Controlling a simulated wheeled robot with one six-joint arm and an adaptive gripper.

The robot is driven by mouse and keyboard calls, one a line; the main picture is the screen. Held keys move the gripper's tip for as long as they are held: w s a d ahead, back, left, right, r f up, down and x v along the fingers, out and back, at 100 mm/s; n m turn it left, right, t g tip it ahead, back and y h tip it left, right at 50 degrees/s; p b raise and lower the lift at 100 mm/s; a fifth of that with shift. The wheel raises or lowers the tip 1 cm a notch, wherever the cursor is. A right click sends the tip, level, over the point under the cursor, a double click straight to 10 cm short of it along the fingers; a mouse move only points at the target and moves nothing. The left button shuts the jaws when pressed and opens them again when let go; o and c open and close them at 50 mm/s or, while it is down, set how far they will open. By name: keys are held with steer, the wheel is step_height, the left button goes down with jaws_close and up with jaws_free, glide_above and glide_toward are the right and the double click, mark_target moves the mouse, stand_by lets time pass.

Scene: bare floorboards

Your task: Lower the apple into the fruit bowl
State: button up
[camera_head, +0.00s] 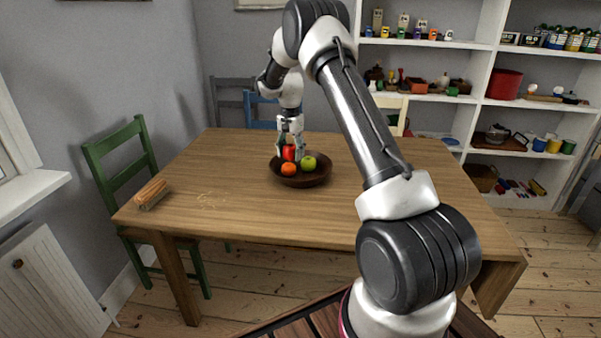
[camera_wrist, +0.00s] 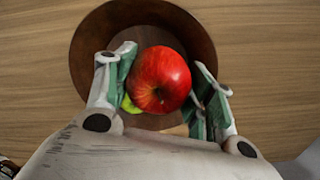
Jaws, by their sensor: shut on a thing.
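A red apple (camera_wrist: 160,78) is between the two fingers of my gripper (camera_wrist: 162,95) in the wrist view, and the gripper is shut on it. In the head view the apple (camera_head: 289,152) shows between the fingers of my gripper (camera_head: 291,150), over the left-back part of the bowl. The dark brown fruit bowl (camera_head: 316,179) stands on the table. In the wrist view its rim (camera_wrist: 84,50) surrounds the apple. I cannot tell whether the apple touches the bowl or its fruit. In the bowl are an orange fruit (camera_head: 288,169) and a green apple (camera_head: 309,163), partly hidden in the wrist view.
The wooden table (camera_head: 240,215) is mostly clear around the bowl. A tan ribbed block-like object (camera_head: 151,194) lies near its left edge. A green chair (camera_head: 125,165) stands at the left, a blue chair (camera_head: 262,110) behind. White shelves (camera_head: 480,75) line the back right.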

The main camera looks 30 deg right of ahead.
stand_by(0.4)
steer(key=shift+f, duration=2.4)
steer(key=shift+f, duration=0.5)
steer(key=o, duration=1.1)
steer(key=shift+o, duration=0.2)
step_height(320, 180, up, 12)
